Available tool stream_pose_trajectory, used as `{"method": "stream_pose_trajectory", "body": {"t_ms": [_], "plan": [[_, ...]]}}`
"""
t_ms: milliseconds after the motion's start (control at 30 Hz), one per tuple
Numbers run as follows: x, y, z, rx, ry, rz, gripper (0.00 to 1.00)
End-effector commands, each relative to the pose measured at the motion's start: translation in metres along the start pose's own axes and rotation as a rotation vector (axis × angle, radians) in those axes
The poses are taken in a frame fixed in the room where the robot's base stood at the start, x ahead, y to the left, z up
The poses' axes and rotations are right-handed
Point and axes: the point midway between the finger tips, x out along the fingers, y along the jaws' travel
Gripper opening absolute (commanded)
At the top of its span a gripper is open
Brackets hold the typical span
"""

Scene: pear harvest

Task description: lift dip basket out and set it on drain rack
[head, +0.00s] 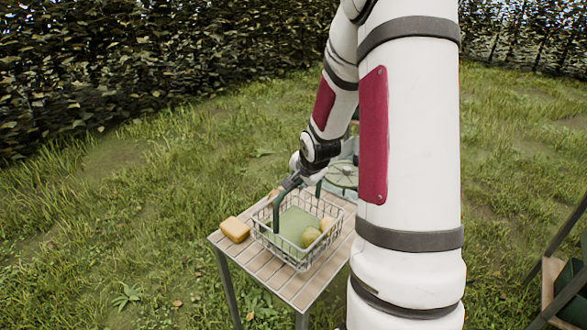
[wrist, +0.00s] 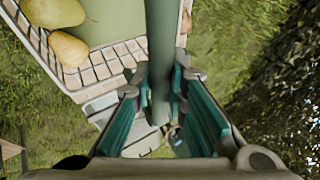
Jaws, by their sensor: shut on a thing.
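The dip basket (head: 290,262) is a pale wire basket at the slatted wooden table in the head view. My gripper (head: 291,182) is at the handle's top. In the wrist view my gripper (wrist: 161,105) has its teal fingers closed on both sides of the handle (wrist: 160,45). Pears (wrist: 68,48) and the basket's wire mesh (wrist: 105,65) show at the upper left. Whether the basket touches the slats I cannot tell. The slatted table (head: 300,290) may be the drain rack.
A yellow-orange block (head: 235,229) lies on the table's left end. A greenish round item (head: 343,175) stands behind the table, partly hidden by my arm. A wooden stand with a dark green crate (head: 572,280) is at the lower right. Grass surrounds the table, with a hedge behind.

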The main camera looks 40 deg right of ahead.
Motion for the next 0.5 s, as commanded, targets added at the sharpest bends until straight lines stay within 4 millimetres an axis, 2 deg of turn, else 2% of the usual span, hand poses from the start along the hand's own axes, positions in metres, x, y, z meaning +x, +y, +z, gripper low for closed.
{"method": "stream_pose_trajectory", "body": {"t_ms": [233,500], "plan": [[0.002,0.000,0.000,-0.001,0.002,-0.002,0.00],[0.017,0.008,0.005,0.000,0.002,-0.001,0.00]]}}
